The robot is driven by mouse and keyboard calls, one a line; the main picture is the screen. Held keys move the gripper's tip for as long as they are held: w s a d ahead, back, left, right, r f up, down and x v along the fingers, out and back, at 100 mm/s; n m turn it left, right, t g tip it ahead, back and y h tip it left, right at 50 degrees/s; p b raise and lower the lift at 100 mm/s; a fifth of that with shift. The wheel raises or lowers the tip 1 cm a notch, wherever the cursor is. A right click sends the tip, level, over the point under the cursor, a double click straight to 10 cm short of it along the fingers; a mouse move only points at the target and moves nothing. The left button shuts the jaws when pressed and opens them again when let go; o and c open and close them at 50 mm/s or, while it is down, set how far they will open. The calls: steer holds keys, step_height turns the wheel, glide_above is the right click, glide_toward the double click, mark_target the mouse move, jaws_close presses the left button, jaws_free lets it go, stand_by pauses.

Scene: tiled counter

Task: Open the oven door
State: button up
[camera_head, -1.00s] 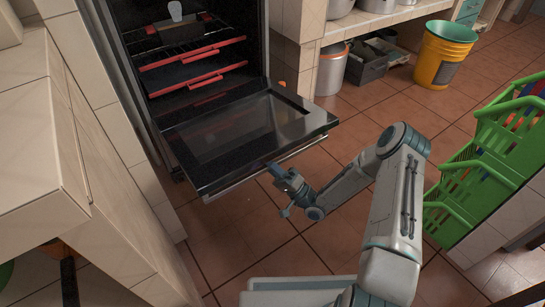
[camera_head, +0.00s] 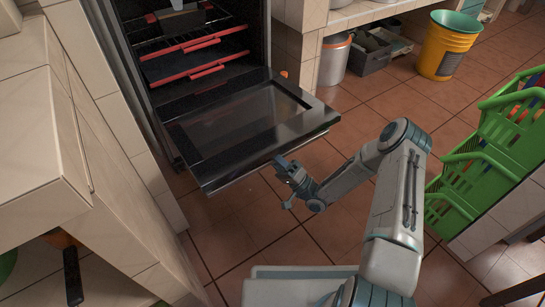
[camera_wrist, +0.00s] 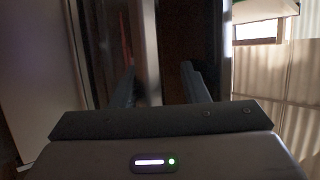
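The oven door (camera_head: 240,125) is swung down and stands wide open, its dark glass panel facing up. Its metal handle bar (camera_head: 235,178) runs along the outer edge. My gripper (camera_head: 281,164) is at that outer edge, right of the handle's middle. In the wrist view my gripper (camera_wrist: 161,84) has its two dark fingers spread apart. A bright vertical metal bar (camera_wrist: 148,50) shows beside the left finger; I cannot tell whether they touch. The oven cavity (camera_head: 190,50) is exposed, with red-edged racks.
A tiled counter (camera_head: 35,130) stands close at the left. Green baskets (camera_head: 480,165) stand at the right, and a yellow bucket (camera_head: 447,50) and a metal pot (camera_head: 333,60) are at the back.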

steer(key=shift+s+a+r, duration=0.1)
steer(key=shift+a, duration=0.15)
steer(key=p+v, duration=0.3)
steer(key=v, duration=1.1)
